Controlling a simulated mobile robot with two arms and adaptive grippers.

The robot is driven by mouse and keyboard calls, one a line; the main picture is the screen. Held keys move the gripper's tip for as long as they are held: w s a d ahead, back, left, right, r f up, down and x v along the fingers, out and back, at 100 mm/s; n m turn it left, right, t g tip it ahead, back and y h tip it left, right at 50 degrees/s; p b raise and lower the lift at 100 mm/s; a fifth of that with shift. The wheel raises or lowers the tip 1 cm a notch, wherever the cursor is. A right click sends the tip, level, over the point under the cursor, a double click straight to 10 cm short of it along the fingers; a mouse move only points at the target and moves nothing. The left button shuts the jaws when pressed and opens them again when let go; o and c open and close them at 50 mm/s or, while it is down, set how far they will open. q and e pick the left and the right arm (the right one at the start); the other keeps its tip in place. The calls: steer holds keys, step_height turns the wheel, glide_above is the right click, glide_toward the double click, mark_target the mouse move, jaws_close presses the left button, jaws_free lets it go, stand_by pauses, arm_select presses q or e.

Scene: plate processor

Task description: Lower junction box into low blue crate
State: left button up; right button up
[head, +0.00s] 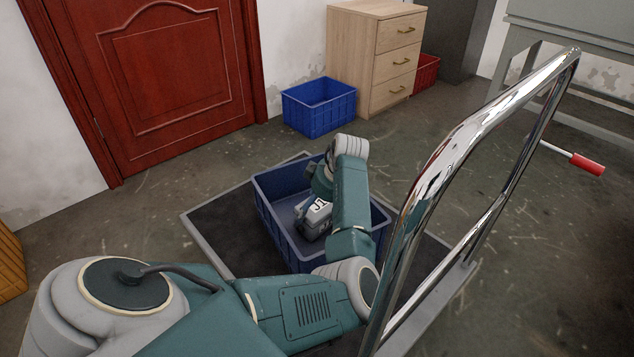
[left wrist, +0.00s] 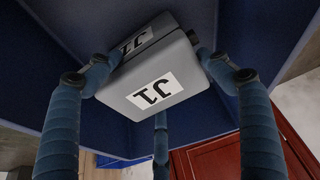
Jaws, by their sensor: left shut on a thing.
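The junction box (head: 314,218) is a grey block with a white "J1" label. It also shows large in the left wrist view (left wrist: 158,92). My left gripper (head: 320,192) reaches down into the low blue crate (head: 270,222), with its fingers closed around the box. In the left wrist view, blue fingers of the gripper (left wrist: 165,78) press both sides of the box, and a third finger shows below. The box is inside the crate's walls, tilted in the head view. I cannot tell whether it touches the crate floor. My right gripper is not in view.
The crate stands on a dark cart platform (head: 215,216) with a chrome handle (head: 440,165) at the right. Another blue crate (head: 320,108) stands on the floor by a wooden drawer cabinet (head: 385,60). A red-handled rod (head: 585,164) juts in at right.

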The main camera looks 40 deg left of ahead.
arm_select(q)
steer(key=shift+f, duration=0.4)
stand_by(0.3)
steer(key=o, duration=2)
step_height(320, 180, up, 10)
steer(key=shift+r, duration=0.1)
